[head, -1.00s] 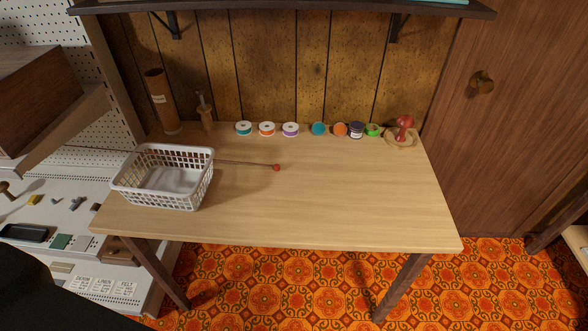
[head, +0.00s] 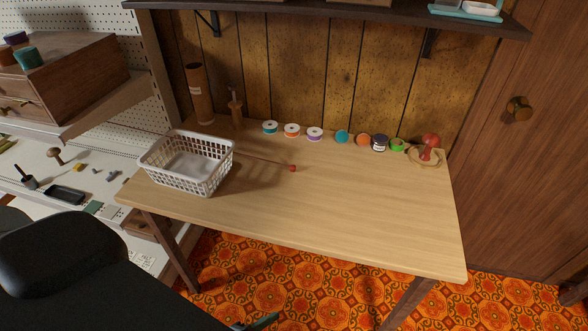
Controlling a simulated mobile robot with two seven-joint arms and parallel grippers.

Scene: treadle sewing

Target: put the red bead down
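A small red bead (head: 292,168) is on the wooden table, right of the white basket. A thin dark line, a rod or thread, runs from the basket side to the bead; I cannot tell whether they are joined. My dark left arm comes in at the lower left, below the table's front edge. A small dark tip at the bottom edge may be part of my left gripper; its fingers cannot be made out. It is well away from the bead. My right gripper is not in view.
The white basket (head: 187,162) stands at the table's left. Several thread spools and jars line the back, with a red mushroom-shaped thing (head: 431,146) on a tan dish (head: 441,163) at the right. The table's (head: 340,210) middle and front are clear.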

